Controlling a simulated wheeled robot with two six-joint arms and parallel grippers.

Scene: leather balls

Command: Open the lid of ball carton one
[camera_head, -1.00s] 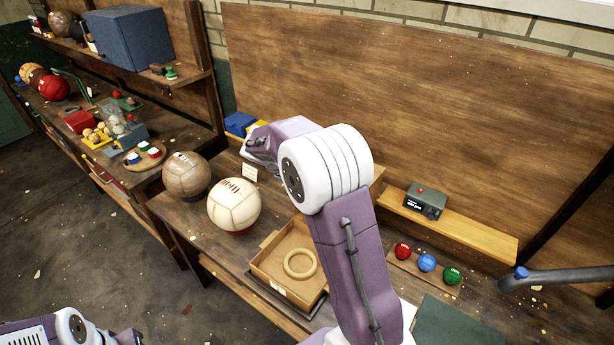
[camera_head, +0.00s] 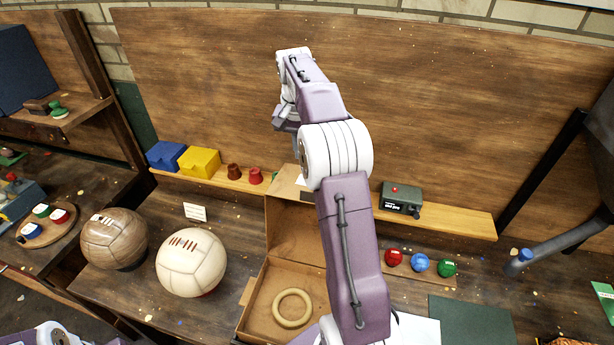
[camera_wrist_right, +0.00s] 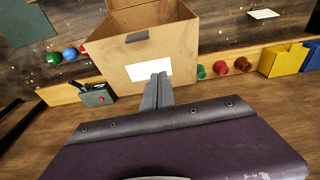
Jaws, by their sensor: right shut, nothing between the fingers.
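Ball carton one (camera_head: 258,327) is an open brown cardboard box on the workbench. Its lid (camera_head: 290,235) stands up at the back edge, partly hidden by my right arm. A pale ring (camera_head: 293,308) lies inside the carton. My right gripper (camera_head: 284,124) is above and behind the lid, in front of the board. In the right wrist view its fingers (camera_wrist_right: 158,90) are shut and empty, in front of the lid's labelled face (camera_wrist_right: 178,50). I cannot tell whether they touch it. Only part of my left arm shows at the bottom left; its gripper is out of view.
A cream ball (camera_head: 191,263) and a brown ball (camera_head: 114,239) stand left of the carton. A shelf behind holds blue (camera_head: 165,156) and yellow (camera_head: 199,162) boxes, small cups and a grey-green device (camera_head: 401,198). Red, blue and green balls (camera_head: 420,263) lie to the right.

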